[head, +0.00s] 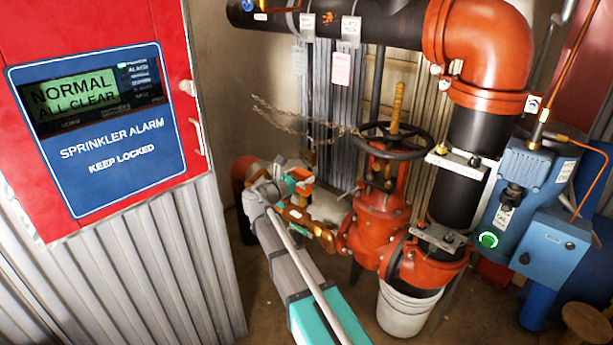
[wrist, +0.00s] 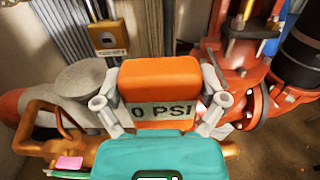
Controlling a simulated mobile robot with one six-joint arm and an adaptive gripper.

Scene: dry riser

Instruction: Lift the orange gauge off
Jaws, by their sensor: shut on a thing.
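The orange gauge (wrist: 160,78) fills the middle of the wrist view, with a dark-lettered "0 PSI" face. My gripper (wrist: 157,101) is shut on it, one grey finger on its left side and one on its right. In the head view my gripper (head: 290,184) is beside the red valve, with the orange gauge (head: 300,173) at its tip. My teal gripper body hides the lower part of the gauge, so I cannot tell whether it still touches its fitting.
Brass pipework (wrist: 38,112) runs close below and left of the gauge. The red valve (head: 384,200) with its black handwheel (head: 393,141) stands right. A chain (head: 300,122) and a brass padlock (wrist: 107,38) hang behind. A red alarm cabinet (head: 110,120) stands left.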

